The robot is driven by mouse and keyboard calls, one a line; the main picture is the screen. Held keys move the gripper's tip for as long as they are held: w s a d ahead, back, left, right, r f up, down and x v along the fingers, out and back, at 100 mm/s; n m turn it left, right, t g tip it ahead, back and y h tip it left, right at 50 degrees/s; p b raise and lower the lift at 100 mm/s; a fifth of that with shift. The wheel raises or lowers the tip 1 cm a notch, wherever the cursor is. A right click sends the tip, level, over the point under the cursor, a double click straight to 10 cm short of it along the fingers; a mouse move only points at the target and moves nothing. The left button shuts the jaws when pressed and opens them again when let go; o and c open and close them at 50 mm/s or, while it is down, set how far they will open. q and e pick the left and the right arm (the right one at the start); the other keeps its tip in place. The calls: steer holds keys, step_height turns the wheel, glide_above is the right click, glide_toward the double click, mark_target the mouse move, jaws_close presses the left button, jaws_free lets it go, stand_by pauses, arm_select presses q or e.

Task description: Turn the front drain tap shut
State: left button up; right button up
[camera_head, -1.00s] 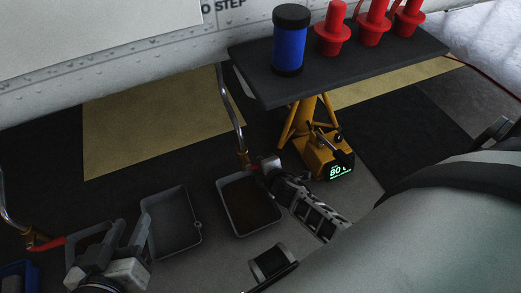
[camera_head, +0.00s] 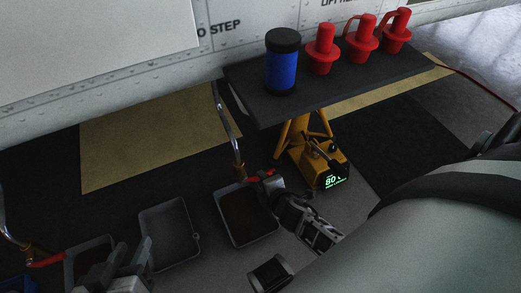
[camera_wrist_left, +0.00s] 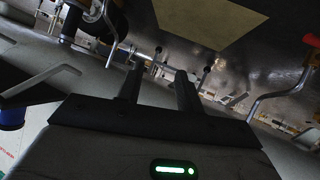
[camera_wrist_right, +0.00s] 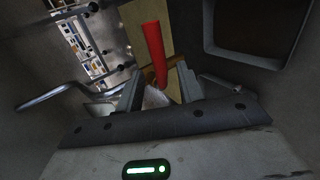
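A bent metal drain pipe (camera_head: 228,125) comes down at mid-picture in the head view, with a brass tap (camera_head: 239,170) at its lower end. The tap's red lever (camera_head: 253,178) points right, toward my right gripper (camera_head: 272,186). In the right wrist view the red lever (camera_wrist_right: 154,50) stands in line with the gap between the fingers, which are apart; contact cannot be told. A second tap with a red lever (camera_head: 46,261) is at the far left. My left gripper (camera_head: 122,262) is open and empty near it.
A grey tray of dark liquid (camera_head: 238,241) lies under the middle tap. An empty-looking grey tray (camera_head: 168,232) lies to its left. A dark table (camera_head: 345,88) carries a blue canister (camera_head: 283,62) and red plugs (camera_head: 322,50). A yellow stand with a display (camera_head: 318,170) is below it.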

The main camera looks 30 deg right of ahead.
arm_select(q)
steer(key=shift+w+a+f+g, duration=0.1)
steer(key=shift+w+f+g, duration=0.05)
steer(key=shift+f+g, duration=0.2)
arm_select(e)
steer(key=v, duration=0.2)
steer(key=shift+s+r, duration=0.2)
steer(key=shift+s, duration=0.15)
